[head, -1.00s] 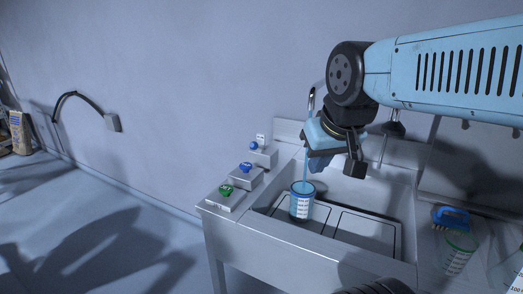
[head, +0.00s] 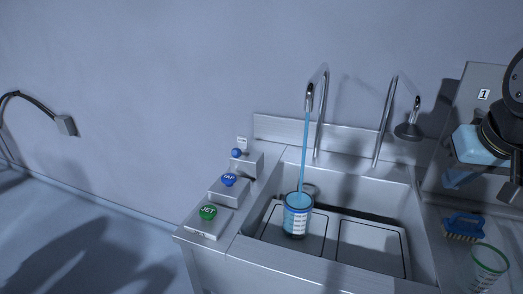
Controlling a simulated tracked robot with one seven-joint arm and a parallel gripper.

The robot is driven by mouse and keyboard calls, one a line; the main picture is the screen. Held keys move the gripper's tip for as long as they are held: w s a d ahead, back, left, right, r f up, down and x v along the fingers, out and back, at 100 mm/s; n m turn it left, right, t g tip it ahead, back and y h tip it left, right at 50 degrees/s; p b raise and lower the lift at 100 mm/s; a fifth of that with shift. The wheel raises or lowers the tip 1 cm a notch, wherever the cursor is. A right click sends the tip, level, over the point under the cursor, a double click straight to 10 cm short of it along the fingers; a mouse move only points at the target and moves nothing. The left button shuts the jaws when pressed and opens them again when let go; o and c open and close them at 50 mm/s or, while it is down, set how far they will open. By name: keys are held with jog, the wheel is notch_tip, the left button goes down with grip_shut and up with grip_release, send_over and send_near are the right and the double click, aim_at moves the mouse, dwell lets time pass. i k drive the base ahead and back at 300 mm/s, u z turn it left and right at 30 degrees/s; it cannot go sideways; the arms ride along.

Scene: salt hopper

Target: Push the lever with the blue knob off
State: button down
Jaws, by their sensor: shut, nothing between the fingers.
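The small round blue knob (head: 237,153) is on the rearmost and highest step at the sink's left side, below a small white label. Its lever stalk is too small to make out. A blue stream runs from the left spout (head: 309,96) down into a clear beaker (head: 297,222) with blue marks, upright in the sink.
A blue button marked TAP (head: 229,179) and a green button marked JET (head: 208,212) sit on the lower steps before the knob. A blue brush (head: 464,225) and a clear beaker (head: 488,262) stand right of the sink (head: 245,246).

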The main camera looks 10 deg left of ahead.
aim_at(236, 153)
jog(key=z, duration=0.3)
jog(key=k, duration=1.4)
jog(key=u, duration=1.65)
jog(key=i, duration=1.65)
jog(key=u, duration=0.05)
